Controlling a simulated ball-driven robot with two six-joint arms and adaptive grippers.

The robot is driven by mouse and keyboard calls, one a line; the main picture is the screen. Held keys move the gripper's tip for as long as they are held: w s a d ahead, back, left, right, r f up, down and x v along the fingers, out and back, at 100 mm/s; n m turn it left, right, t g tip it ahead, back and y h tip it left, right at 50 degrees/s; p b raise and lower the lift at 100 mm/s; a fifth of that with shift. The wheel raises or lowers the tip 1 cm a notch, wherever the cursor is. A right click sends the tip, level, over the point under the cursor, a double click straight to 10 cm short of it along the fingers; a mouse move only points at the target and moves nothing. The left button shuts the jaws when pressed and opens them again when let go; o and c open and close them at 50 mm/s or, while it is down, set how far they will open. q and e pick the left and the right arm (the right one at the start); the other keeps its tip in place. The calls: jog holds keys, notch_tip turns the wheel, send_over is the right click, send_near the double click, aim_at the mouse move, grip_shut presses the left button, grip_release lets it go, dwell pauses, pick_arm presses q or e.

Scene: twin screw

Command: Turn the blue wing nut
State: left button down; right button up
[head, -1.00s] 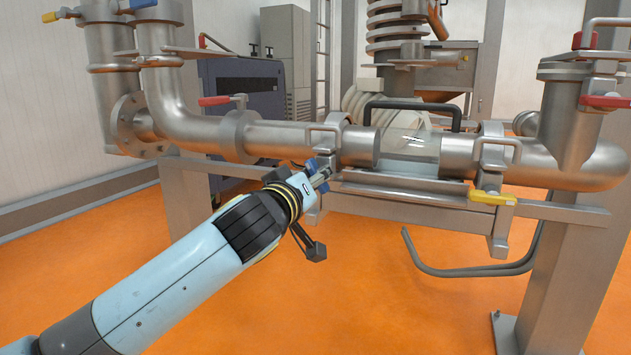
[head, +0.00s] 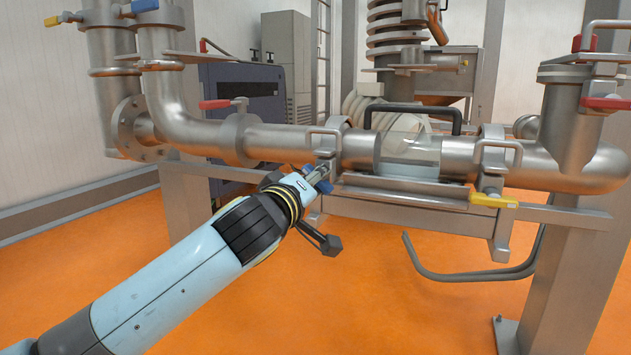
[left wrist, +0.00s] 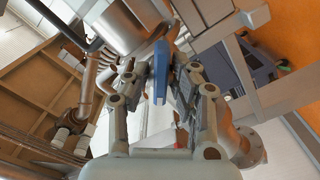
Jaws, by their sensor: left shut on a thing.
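The blue wing nut (head: 324,187) sits under the left clamp of the glass pipe section, partly hidden by my left gripper. My left gripper (head: 321,174) reaches up to it from the lower left and is shut on it. In the left wrist view the blue wing nut (left wrist: 160,72) stands between the two fingers of my left gripper (left wrist: 158,80). The left clamp (head: 328,143) is a metal band around the pipe. My right gripper is not in view.
A yellow wing nut (head: 493,201) hangs under the right clamp. The glass section (head: 409,153) lies between the clamps, with a black handle (head: 412,106) above it. Red valve handles (head: 215,104) sit on the pipes. The orange floor below is mostly clear.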

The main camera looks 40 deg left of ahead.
pick_arm(q)
jog(key=shift+f, duration=0.2)
jog(key=c, duration=1.3)
grip_release()
jog(key=shift+s, duration=0.15)
jog(key=v, duration=1.1)
jog(key=shift+s+d, duration=0.2)
jog(key=shift+s, duration=0.2)
